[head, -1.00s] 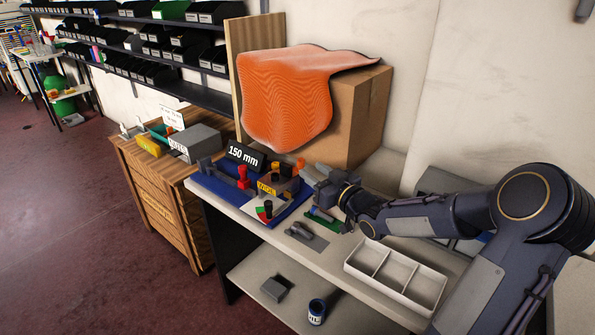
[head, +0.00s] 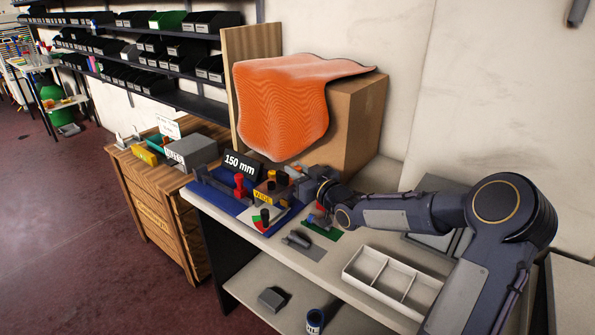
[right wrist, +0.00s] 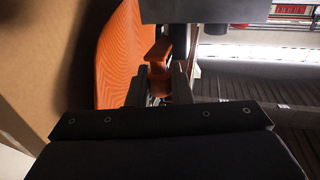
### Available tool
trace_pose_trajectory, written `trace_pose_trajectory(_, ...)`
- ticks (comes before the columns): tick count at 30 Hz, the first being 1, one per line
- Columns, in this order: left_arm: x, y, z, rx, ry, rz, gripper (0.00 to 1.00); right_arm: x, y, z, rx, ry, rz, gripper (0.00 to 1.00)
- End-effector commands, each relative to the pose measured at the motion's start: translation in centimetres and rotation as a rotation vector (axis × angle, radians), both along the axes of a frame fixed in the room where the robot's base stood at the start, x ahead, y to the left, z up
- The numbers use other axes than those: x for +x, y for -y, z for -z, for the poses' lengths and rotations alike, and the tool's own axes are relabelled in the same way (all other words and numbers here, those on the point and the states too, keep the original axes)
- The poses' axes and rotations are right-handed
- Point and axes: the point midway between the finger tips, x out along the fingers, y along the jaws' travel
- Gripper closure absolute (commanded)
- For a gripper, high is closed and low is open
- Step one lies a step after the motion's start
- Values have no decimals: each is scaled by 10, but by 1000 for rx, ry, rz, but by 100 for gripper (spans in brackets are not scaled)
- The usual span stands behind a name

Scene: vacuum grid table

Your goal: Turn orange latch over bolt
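The orange latch (right wrist: 158,52) shows in the right wrist view, just beyond my fingertips and in line with the gap between them. My right gripper (right wrist: 158,84) has its two fingers apart; whether they touch the latch I cannot tell. A dark upright cylinder (right wrist: 180,40), possibly the bolt, stands right of the latch under a grey block. In the head view my right gripper (head: 298,180) is at the right end of the fixture on the blue board (head: 222,203), and mostly hides the latch. My left gripper is not in view.
The fixture carries a red knob (head: 239,184), black knobs and a 150 mm sign (head: 242,165). A cardboard box (head: 358,120) with an orange sheet (head: 285,105) stands close behind. A white divided tray (head: 390,280) and a grey plate (head: 305,246) lie in front.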

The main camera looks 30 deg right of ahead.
Motion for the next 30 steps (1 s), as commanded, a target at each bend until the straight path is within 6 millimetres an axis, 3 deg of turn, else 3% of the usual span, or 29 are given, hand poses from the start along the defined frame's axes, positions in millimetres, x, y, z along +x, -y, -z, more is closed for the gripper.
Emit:
trace_pose_trajectory(10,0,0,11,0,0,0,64,-1,-2,3,-4,1,22,100)
trace_pose_trajectory(22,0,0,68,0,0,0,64,-3,-17,5,-3,5,218,100)
trace_pose_trajectory(30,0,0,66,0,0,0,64,-3,-27,-2,-1,-1,420,100)
